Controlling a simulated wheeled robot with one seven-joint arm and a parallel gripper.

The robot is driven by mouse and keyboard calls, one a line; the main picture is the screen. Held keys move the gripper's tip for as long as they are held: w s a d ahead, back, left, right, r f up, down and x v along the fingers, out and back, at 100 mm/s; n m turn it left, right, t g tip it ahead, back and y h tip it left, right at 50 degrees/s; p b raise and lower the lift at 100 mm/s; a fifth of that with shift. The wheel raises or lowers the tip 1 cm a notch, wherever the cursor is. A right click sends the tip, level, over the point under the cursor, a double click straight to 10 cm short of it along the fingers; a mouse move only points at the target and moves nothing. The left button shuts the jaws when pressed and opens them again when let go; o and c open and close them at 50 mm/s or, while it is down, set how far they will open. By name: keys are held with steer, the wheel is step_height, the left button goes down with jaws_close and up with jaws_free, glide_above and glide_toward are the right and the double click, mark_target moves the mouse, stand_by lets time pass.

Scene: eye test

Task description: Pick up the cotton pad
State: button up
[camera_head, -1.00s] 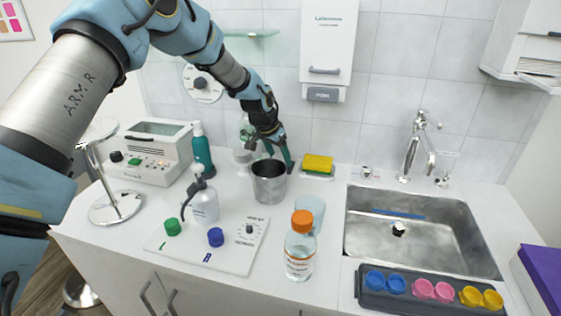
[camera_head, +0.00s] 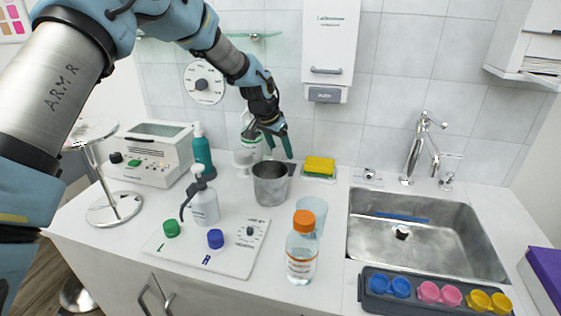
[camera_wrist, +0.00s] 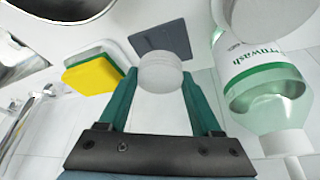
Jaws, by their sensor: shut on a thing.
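The cotton pad (camera_wrist: 160,73) is a white, round, thick disc in the wrist view. My gripper (camera_wrist: 160,78) has its two teal fingers on either side of it, shut on it near their tips. In the head view my gripper (camera_head: 277,150) is above the back of the counter, behind the metal cup (camera_head: 270,186). I cannot make out the pad there. A dark grey square (camera_wrist: 161,37) lies beyond the pad in the wrist view, apparently below it.
A yellow-and-green sponge (camera_head: 319,168) lies right of the gripper. An eyewash bottle (camera_wrist: 262,85) stands close on the other side. The dispenser bottle (camera_head: 204,205), orange-capped bottle (camera_head: 301,250) and clear cup (camera_head: 313,212) stand in front. The sink (camera_head: 425,240) is at right.

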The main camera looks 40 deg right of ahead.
mark_target(280, 151)
steer(key=r+b, duration=0.1)
steer(key=r, duration=0.3)
steer(key=r+b, duration=0.1)
steer(key=r, duration=0.3)
steer(key=shift+s+a, duration=0.15)
steer(key=shift+a, duration=0.05)
steer(key=s+a+b, duration=0.6)
steer(key=s+a, duration=0.4)
steer(key=a, duration=0.6)
steer(key=shift+s, duration=0.2)
